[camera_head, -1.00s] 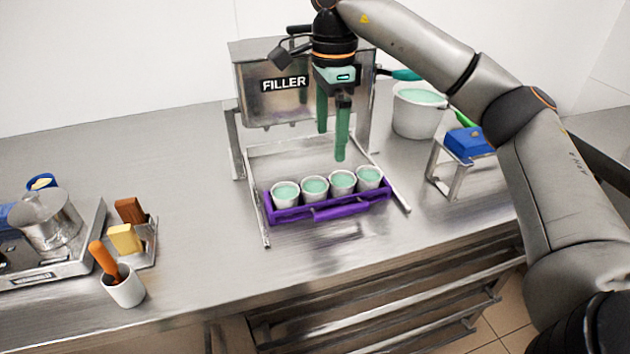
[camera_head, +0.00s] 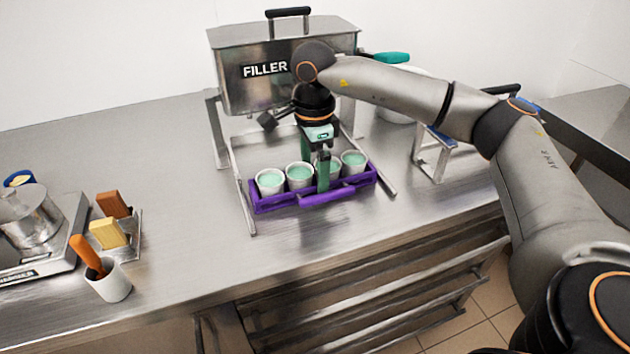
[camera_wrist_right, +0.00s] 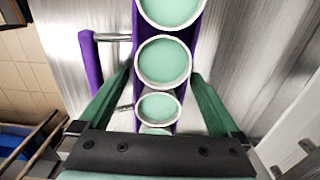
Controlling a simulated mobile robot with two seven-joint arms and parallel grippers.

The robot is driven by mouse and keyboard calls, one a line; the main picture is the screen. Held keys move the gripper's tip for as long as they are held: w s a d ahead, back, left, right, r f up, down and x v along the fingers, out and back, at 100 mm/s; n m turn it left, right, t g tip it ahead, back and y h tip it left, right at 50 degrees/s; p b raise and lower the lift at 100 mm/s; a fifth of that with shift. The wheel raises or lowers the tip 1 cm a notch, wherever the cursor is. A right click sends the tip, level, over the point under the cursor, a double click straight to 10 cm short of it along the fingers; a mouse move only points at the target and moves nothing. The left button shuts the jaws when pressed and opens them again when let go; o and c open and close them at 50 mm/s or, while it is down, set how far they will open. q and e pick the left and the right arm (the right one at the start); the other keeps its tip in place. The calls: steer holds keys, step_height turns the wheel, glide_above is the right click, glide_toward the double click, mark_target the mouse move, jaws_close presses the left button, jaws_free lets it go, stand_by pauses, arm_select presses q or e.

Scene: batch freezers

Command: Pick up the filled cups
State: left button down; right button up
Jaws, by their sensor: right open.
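A purple tray (camera_head: 284,201) stands in front of the filler on the steel counter and holds a row of several white cups filled with pale green mix. The leftmost cup (camera_head: 270,183), the one beside it (camera_head: 299,176) and the rightmost cup (camera_head: 354,161) show clearly. Another cup is partly hidden behind a finger. My right gripper (camera_head: 314,178) is open over the row, green fingers pointing down. In the right wrist view its fingers (camera_wrist_right: 163,75) lie on either side of the row, with a cup (camera_wrist_right: 164,61) between the tips. Contact cannot be told. My left gripper is out of view.
The filler (camera_head: 235,85) stands behind the tray, its metal rails flanking it. A metal stand (camera_head: 432,158) is to the right, partly behind my arm. At left are a white cup with an orange-handled tool (camera_head: 110,284), a sponge (camera_head: 107,233) and a pot (camera_head: 28,218).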

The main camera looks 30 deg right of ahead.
steer(key=shift+c, duration=0.4)
jaws_close()
stand_by(0.4)
